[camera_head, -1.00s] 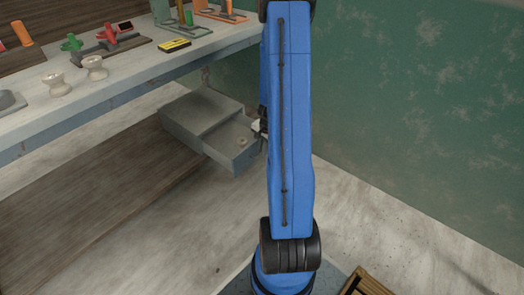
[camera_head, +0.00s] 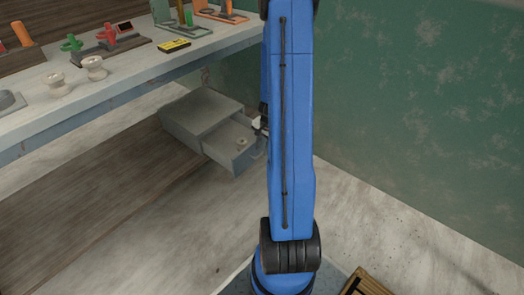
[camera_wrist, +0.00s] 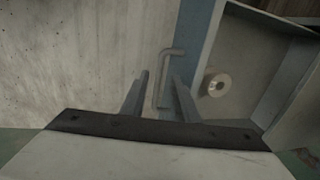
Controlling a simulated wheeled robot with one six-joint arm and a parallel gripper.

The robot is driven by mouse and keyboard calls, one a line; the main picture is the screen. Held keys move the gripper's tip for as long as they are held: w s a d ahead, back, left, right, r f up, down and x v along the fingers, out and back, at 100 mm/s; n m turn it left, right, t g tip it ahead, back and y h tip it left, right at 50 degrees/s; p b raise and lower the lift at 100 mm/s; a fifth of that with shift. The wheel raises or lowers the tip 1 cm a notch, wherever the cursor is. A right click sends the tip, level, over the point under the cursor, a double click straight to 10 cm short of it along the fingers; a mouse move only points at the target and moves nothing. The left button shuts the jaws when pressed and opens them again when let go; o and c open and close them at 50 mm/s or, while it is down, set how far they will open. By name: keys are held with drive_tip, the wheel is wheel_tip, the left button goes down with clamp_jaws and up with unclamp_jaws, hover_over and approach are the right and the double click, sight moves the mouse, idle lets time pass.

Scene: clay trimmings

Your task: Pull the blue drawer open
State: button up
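The blue drawer (camera_head: 228,154) is pulled partly out of its grey cabinet (camera_head: 197,112) under the bench. Its blue front panel (camera_wrist: 203,38) shows in the wrist view, with a thin bent handle (camera_wrist: 168,68) on its left side. My gripper (camera_wrist: 160,82) is at the handle, its two fingers apart on either side, with visible gaps beside the bar. In the head view my gripper (camera_head: 260,126) is by the drawer front, mostly hidden behind my blue arm. A pale spool (camera_wrist: 217,84) lies inside the drawer.
The bench (camera_head: 110,97) above holds two pale spools (camera_head: 94,68), a yellow box (camera_head: 173,46) and coloured tools. A green wall (camera_head: 420,110) stands on the right. A wooden crate (camera_head: 364,283) is at the bottom. The floor before the drawer is clear.

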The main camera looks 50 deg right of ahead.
wheel_tip(320, 180, up, 15)
drive_tip(key=s, duration=0.3)
drive_tip(key=shift+d+r, duration=0.15)
idle(0.7)
drive_tip(key=s+a+r+n+t, duration=0.1)
drive_tip(key=a+r+n, duration=0.3)
drive_tip(key=a+r, duration=0.5)
drive_tip(key=s+a+r+n, duration=0.2)
drive_tip(key=a+r+n, duration=0.25)
drive_tip(key=a, duration=0.75)
drive_tip(key=s+a+r+n, duration=0.3)
drive_tip(key=s+a+n, duration=0.1)
drive_tip(key=s+a, duration=0.3)
drive_tip(key=s+a+r+n+t, duration=0.1)
drive_tip(key=s+a+r+n, duration=0.2)
drive_tip(key=s+a, duration=0.3)
drive_tip(key=shift+s+a+r+n+t, duration=0.15)
drive_tip(key=shift+s+a+n+t, duration=0.2)
drive_tip(key=shift+s+n, duration=0.4)
